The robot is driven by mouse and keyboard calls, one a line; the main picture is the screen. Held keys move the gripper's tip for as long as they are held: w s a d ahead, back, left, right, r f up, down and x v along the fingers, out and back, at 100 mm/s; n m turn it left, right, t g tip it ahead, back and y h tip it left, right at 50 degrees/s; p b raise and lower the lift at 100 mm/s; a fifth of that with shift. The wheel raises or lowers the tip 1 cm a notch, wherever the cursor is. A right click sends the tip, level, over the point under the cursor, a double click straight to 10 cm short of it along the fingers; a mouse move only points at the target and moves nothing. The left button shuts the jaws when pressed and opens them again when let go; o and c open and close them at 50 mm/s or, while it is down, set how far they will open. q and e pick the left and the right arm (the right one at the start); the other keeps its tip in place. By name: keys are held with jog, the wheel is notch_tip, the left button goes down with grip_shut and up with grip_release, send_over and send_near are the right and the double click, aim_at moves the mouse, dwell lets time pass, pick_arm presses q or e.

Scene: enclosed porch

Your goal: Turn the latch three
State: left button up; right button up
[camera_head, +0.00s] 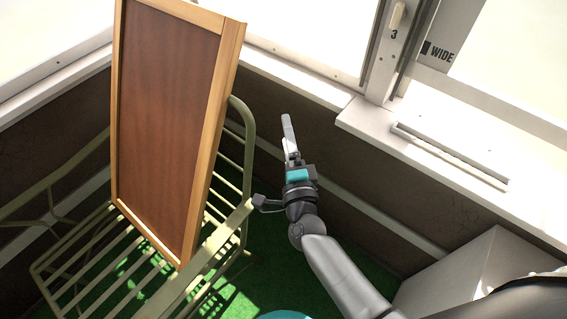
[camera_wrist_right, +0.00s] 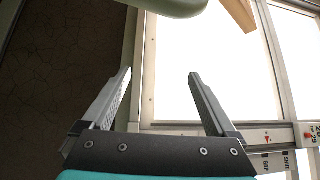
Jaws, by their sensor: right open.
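Latch three (camera_head: 397,17) is a small cream handle on the white window post, at the top right of the head view. The black number 3 is printed just below it, and it looks roughly upright. My right gripper (camera_head: 289,127) is well left of the latch and lower, apart from it, in front of the wall below the sill. The right wrist view shows its two fingers (camera_wrist_right: 160,76) spread apart with nothing between them. I cannot make out latch three in that view. My left gripper is not in view.
A wood-framed brown board (camera_head: 170,110) stands on a pale green slatted metal seat (camera_head: 248,150) at left. The white window sill (camera_head: 440,150) juts out at right, with a WIDE label (camera_head: 442,53) above. A white box (camera_head: 470,265) stands at lower right.

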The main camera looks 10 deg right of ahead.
notch_tip(320, 180, down, 7)
jog(key=s+a+n+g+y+b, duration=0.1)
jog(key=n, duration=0.3)
jog(key=shift+s+g+y, duration=0.2)
jog(key=shift+g+y, duration=0.1)
jog(key=shift+y, duration=0.1)
jog(key=shift+r, duration=0.15)
jog(key=s+d+f+n+g, duration=0.1)
jog(key=s+f+n+g, duration=0.2)
jog(key=s+f, duration=0.35)
jog(key=s+f+n+g+y, duration=0.1)
jog(key=s+f+n+g, duration=0.2)
jog(key=f, duration=0.7)
jog(key=s+d+f+n+g, duration=0.1)
jog(key=s+f+n+g, duration=0.1)
jog(key=s+f+n, duration=0.35)
jog(key=s+d+f+n+g, duration=0.1)
jog(key=s+f, duration=0.3)
jog(key=s, duration=0.4)
jog(key=s+d+f+n+g+h, duration=0.1)
jog(key=s+d+f+g, duration=0.3)
jog(key=s, duration=0.5)
jog(key=s+d+f+n+g+h, duration=0.1)
jog(key=s+d+f+n+g, duration=0.2)
jog(key=s+f, duration=0.2)
jog(key=s, duration=0.3)
jog(key=shift+s+f, duration=0.25)
